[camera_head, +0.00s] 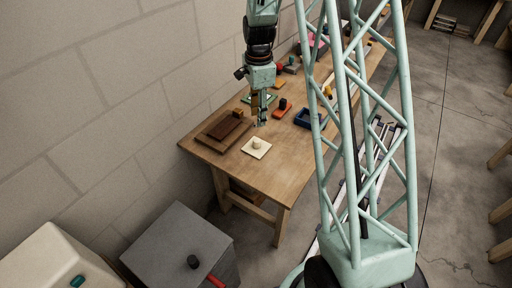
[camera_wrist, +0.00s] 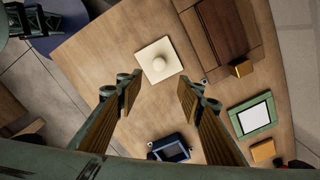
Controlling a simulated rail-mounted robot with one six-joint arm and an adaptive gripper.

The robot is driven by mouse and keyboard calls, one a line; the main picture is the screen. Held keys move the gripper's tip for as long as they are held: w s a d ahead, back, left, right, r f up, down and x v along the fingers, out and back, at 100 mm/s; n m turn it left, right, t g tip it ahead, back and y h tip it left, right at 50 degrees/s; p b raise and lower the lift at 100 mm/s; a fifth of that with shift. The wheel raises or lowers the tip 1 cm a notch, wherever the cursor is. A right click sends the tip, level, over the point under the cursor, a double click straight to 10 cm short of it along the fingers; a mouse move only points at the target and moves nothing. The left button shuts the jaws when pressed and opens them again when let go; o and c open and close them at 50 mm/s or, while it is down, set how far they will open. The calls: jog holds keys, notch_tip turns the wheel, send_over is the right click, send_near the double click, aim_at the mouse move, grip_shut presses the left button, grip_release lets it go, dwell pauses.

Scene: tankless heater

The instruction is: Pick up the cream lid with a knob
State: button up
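The cream lid (camera_head: 256,148) lies flat on the wooden table near its front edge. It is a square plate with a round knob in the middle. In the wrist view the cream lid (camera_wrist: 157,61) is ahead of the fingertips, centred a little left of the gap between them. My gripper (camera_head: 262,122) points down above the table, just behind the lid in the head view. In the wrist view my gripper (camera_wrist: 158,88) has its two fingers wide apart with nothing between them. The lid is in full view and apart from the fingers.
A brown wooden box (camera_head: 224,130) stands left of the lid, close to it. A green-framed piece (camera_wrist: 252,117), an orange block (camera_head: 282,109) and a blue tray (camera_head: 308,119) are farther back. The table (camera_head: 285,170) is bare in front and right of the lid.

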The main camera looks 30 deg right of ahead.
aim_at(258, 139)
jog(key=shift+f, duration=0.1)
jog(key=shift+f, duration=4.2)
jog(key=shift+s+a+f+b, duration=0.1)
jog(key=shift+f+b, duration=0.1)
jog(key=shift+f, duration=1.1)
jog(key=shift+s+f+b, duration=0.1)
jog(key=shift+f+b, duration=0.1)
jog(key=shift+f, duration=1.1)
jog(key=c, duration=1)
